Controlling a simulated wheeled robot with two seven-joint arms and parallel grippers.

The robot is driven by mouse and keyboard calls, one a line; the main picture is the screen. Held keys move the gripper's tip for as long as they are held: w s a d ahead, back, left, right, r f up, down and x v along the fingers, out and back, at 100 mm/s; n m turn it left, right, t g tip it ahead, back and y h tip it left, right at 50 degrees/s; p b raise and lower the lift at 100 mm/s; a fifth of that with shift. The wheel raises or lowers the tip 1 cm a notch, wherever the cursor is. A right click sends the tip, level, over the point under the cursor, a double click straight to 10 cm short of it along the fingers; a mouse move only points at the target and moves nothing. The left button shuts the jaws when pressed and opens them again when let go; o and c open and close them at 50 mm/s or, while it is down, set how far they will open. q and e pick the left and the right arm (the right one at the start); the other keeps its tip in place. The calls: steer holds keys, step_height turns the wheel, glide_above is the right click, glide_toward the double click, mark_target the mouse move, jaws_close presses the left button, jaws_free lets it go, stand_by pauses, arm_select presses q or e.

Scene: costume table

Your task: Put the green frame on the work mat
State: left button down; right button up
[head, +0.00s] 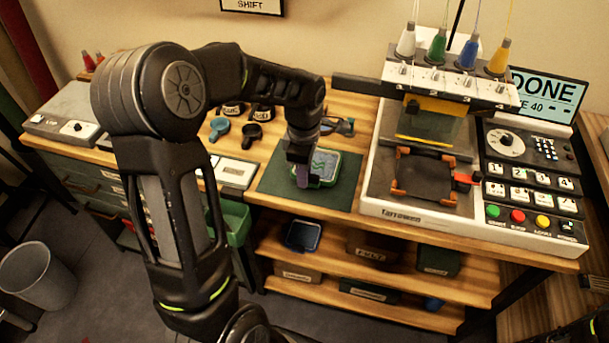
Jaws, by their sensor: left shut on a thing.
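The green frame (325,168) is at the dark green work mat (343,195), near the middle of the wooden table. A lighter green pattern shows inside it. My left gripper (303,176) points down at the frame's left side and is shut on it. The gripper hides part of the frame's left edge. The frame looks low over the mat or resting on it; I cannot tell which. My right gripper is not in view.
An embroidery machine (480,220) with orange clamps (447,197) and thread cones stands right of the mat. Dark and blue round-headed items (252,131) lie behind my arm. A shelf below holds several bins (371,248). A waste bin (38,275) stands at left.

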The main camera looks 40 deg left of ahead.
arm_select(q)
steer(key=shift+f, duration=0.65)
steer(key=shift+f, duration=0.1)
steer(key=c, duration=1.3)
jaws_free()
step_height(320, 180, up, 12)
steer(key=shift+s+r, duration=0.1)
